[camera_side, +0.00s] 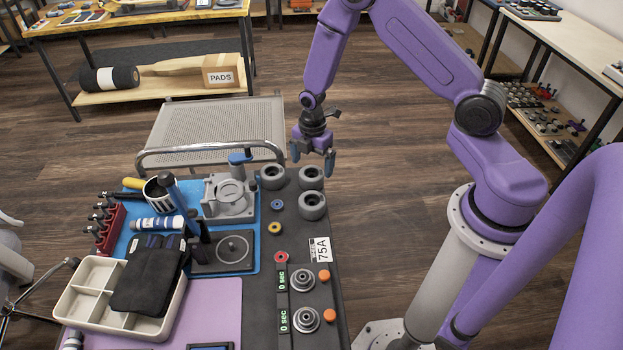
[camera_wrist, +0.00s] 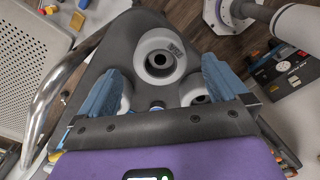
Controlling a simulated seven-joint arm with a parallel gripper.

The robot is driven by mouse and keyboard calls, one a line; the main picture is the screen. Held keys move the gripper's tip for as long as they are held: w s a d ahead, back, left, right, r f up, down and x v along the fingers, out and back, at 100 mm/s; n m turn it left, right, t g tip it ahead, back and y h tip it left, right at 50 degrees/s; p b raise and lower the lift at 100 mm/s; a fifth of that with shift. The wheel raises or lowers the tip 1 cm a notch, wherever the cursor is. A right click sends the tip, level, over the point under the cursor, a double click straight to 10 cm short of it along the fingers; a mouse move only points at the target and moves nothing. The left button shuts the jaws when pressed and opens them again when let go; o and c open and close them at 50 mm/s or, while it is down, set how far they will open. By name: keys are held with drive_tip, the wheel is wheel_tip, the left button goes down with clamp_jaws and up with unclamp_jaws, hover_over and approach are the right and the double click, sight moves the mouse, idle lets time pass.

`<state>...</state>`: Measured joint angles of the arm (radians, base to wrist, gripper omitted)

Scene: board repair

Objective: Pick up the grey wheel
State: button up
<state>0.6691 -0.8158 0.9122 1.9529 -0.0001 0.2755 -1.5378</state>
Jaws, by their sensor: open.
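Three grey wheels stand grouped at the far end of the dark bench strip: one at the left (camera_side: 272,176), one at the right (camera_side: 311,177) and one nearer the camera (camera_side: 312,205). My gripper (camera_side: 313,160) is open and empty, pointing down above the far right wheel, apart from it as far as I can tell. In the wrist view one grey wheel (camera_wrist: 160,55) shows whole, centred between and beyond the blue fingertips (camera_wrist: 160,68). The other two wheels (camera_wrist: 126,97) (camera_wrist: 196,88) are partly hidden by the fingers and the gripper body.
A grey clamp-like fixture (camera_side: 229,196) stands on a blue mat left of the wheels. Small blue and yellow rings (camera_side: 275,229) lie nearer the camera. A curved metal rail (camera_side: 210,149) edges the bench's far side.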

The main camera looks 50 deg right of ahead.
sight(311, 174)
drive_tip(key=shift+a+f, duration=0.2)
drive_tip(key=shift+f, duration=2.3)
drive_tip(key=shift+c, duration=0.3)
drive_tip(key=c, duration=1.1)
drive_tip(key=shift+o, duration=0.2)
drive_tip(key=shift+r, duration=0.2)
